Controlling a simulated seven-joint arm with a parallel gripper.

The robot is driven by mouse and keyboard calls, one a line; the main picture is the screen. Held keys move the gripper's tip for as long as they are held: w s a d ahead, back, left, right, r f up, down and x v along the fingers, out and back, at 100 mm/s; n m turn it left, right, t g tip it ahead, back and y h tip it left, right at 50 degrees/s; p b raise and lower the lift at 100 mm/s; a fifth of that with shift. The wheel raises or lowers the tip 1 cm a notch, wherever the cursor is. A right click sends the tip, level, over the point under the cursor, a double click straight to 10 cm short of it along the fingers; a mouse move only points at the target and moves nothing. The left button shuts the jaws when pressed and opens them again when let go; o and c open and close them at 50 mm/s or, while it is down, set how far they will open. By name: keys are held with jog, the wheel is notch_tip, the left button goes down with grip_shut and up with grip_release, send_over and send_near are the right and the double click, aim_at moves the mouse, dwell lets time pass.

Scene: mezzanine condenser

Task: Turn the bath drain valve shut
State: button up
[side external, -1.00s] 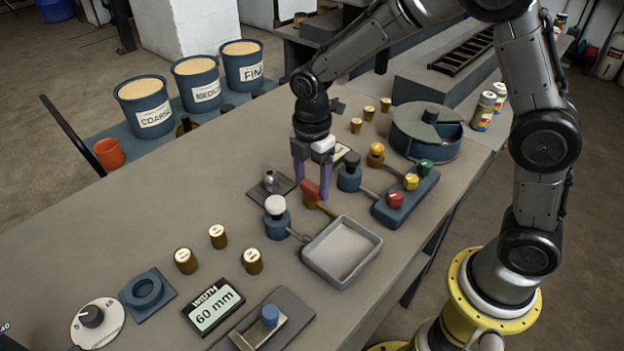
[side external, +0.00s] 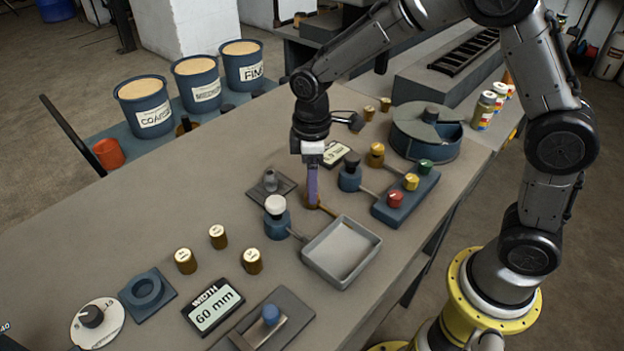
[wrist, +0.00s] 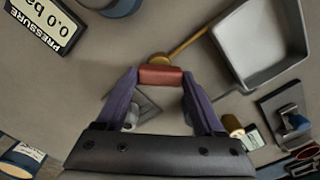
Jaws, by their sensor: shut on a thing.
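The drain valve has a red handle (wrist: 161,75) on a brass body (wrist: 160,59). A brass pipe (wrist: 186,48) runs from it to the grey bath tray (wrist: 262,45), which also shows in the side view (side external: 341,252). My gripper (wrist: 160,76) is shut on the red handle, one purple finger at each end of it. In the side view my gripper (side external: 312,200) points straight down at the valve, and its fingers hide the handle. Only part of the brass pipe shows there below them.
A white-topped blue valve (side external: 275,217) stands left of the tray. A black-topped valve (side external: 350,172) and a block with red, yellow and green knobs (side external: 405,195) stand to the right. A pressure display (side external: 336,152) lies behind. The bench's left part is largely clear.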

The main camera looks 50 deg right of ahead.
jog(key=m, duration=0.4)
jog(key=shift+m, duration=0.3)
jog(key=shift+r+m, duration=0.1)
jog(key=shift+m, duration=1.9)
jog(key=o, duration=1.4)
notch_tip(320, 180, up, 14)
jog(key=shift+f, duration=0.1)
